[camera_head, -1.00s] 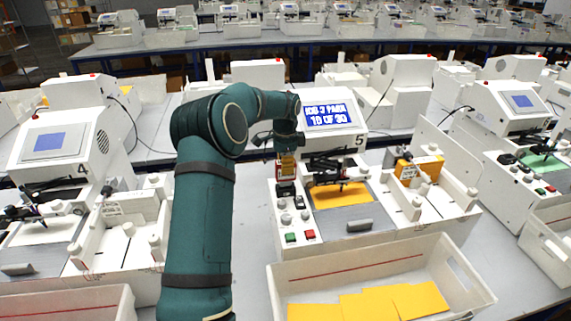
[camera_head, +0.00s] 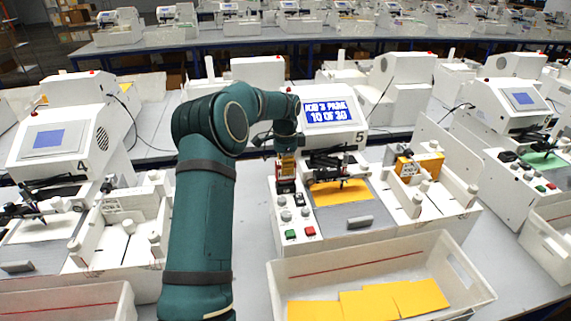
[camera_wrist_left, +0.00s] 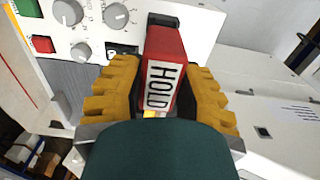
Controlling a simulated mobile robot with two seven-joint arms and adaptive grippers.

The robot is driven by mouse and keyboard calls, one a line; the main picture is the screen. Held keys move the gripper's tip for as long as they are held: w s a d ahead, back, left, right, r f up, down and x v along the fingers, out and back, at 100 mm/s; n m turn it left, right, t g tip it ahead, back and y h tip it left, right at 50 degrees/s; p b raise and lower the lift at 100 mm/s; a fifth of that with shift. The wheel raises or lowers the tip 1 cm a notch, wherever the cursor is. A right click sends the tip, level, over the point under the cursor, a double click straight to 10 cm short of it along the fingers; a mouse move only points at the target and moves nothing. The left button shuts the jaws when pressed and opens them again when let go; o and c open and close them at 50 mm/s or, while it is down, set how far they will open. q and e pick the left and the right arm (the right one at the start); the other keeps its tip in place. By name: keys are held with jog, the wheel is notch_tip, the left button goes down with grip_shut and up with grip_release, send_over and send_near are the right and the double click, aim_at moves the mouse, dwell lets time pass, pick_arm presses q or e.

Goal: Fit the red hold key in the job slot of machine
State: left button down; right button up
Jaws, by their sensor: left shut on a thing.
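The red hold key (camera_wrist_left: 162,78), with a white HOLD label and a black end, is between the yellow fingers of my left gripper (camera_wrist_left: 158,100). My left gripper (camera_head: 286,166) is shut on the key, over the back left of the control panel of machine 5 (camera_head: 335,232). In the wrist view the key's black end points toward the machine's white panel (camera_wrist_left: 90,12). The job slot cannot be made out clearly behind the key and fingers, so I cannot tell if the key has entered it. My right gripper is not in view.
Beside the gripper are machine 5's pen carriage (camera_head: 328,165) and a yellow card (camera_head: 340,193). Grey knobs and green (camera_head: 290,234) and red (camera_head: 310,231) buttons lie in front. A white bin (camera_head: 380,262) with yellow cards stands nearer. Machine 4 (camera_head: 60,150) is left.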

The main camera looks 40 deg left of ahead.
pick_arm(q)
jog(key=c, duration=1.7)
grip_release()
jog(key=shift+f+b, duration=0.4)
jog(key=shift+f, duration=0.7)
jog(key=o, duration=1.1)
notch_tip(320, 180, up, 12)
